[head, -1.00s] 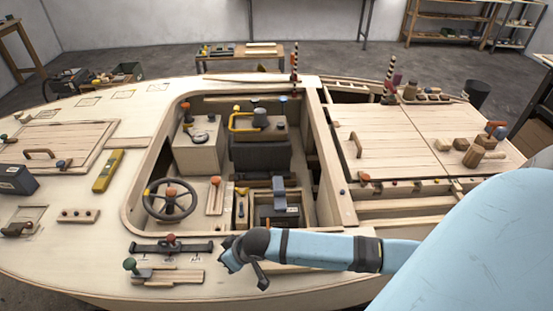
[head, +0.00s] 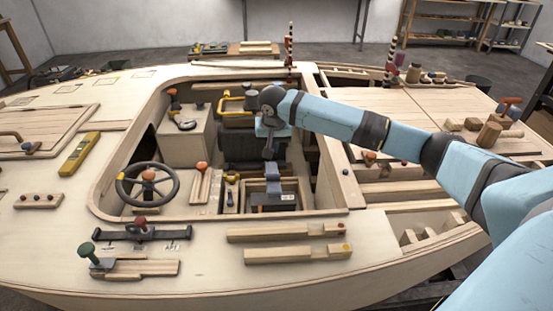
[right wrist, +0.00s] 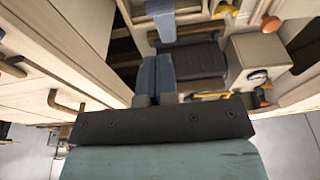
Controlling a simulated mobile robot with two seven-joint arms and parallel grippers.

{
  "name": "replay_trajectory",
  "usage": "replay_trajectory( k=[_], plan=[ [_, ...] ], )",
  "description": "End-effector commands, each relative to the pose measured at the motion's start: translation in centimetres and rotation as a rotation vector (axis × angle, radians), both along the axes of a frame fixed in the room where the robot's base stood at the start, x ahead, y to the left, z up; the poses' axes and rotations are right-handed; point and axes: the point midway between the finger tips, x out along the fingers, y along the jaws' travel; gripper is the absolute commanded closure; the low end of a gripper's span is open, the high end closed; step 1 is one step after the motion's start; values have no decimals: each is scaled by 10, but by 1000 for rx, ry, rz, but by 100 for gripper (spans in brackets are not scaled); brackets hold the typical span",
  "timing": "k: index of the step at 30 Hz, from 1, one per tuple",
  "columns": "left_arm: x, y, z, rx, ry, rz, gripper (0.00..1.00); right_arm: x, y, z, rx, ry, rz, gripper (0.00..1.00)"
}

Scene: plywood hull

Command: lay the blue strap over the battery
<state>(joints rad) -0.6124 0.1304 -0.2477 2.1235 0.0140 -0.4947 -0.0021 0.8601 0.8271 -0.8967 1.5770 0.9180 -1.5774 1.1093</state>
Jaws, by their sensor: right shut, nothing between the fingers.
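The blue strap (head: 273,186) shows as a short blue-grey piece at the back of the battery's wooden bay, below my right gripper. The dark battery (head: 284,203) sits in that bay with its front part showing. I cannot tell how much of the strap rests on it. My right gripper (head: 270,153) points down above and behind the strap, shut and empty, apart from it. In the right wrist view the shut fingers (right wrist: 156,75) are near the middle and the strap (right wrist: 162,18) is at the top edge. My left gripper is not in view.
The steering wheel (head: 148,184) and a lever block (head: 201,184) stand left of the bay. The dark seat (head: 238,147) is behind it, close to my gripper. The cockpit's wooden rim surrounds these. Two wooden bars (head: 290,254) lie on the deck in front.

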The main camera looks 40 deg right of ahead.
Motion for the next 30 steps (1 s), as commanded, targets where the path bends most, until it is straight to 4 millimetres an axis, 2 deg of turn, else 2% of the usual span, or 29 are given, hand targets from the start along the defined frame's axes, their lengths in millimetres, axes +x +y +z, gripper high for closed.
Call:
replay_trajectory(
  k=[9, 15, 21, 30],
  plan=[
    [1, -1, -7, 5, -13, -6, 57, 12, -7, -67, -1, 1, 2, 100],
    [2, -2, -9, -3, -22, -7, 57, 18, -11, -103, -2, 0, 3, 100],
    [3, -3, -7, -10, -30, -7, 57, 22, -13, -121, -1, -1, 3, 100],
    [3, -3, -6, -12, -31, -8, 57, 23, -14, -124, 0, -2, 4, 100]
  ],
)
